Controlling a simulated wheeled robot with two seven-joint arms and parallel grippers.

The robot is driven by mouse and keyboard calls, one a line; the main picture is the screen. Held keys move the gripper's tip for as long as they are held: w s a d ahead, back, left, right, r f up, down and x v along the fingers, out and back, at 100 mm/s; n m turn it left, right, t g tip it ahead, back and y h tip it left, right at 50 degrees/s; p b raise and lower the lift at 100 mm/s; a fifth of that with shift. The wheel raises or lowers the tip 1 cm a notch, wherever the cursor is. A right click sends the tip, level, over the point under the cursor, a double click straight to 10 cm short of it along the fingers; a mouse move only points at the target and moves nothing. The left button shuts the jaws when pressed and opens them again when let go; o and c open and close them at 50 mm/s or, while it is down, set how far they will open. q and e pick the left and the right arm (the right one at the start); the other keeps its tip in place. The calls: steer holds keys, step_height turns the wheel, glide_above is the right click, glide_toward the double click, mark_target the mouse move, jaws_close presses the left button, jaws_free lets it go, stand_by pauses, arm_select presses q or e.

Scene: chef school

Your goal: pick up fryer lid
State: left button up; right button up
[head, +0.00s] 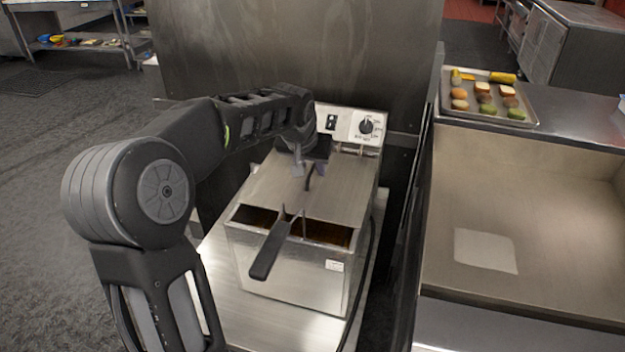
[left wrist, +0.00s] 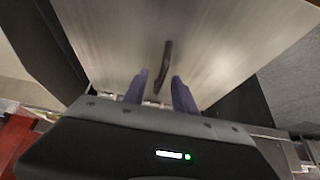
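The fryer lid (head: 270,185) is a flat metal plate on top of the steel fryer (head: 290,270), covering its rear part. Its small dark handle (head: 308,180) stands up from the middle. My left gripper (head: 302,168) is over the lid at the handle. In the left wrist view its two purple fingers (left wrist: 159,76) are apart, with the lid handle (left wrist: 167,58) in line with the gap between them. I cannot tell whether they touch it. The lid surface (left wrist: 220,40) fills much of that view. My right gripper is not in view.
A fryer basket handle (head: 270,250) sticks out toward the front over the open front part. A control panel with a knob (head: 366,126) stands behind the lid. A metal counter with a sunken basin (head: 530,210) and a food tray (head: 531,102) are at right. Open floor lies left.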

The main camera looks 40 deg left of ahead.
arm_select(q)
steer(key=shift+c, duration=0.3)
jaws_close()
stand_by(1.3)
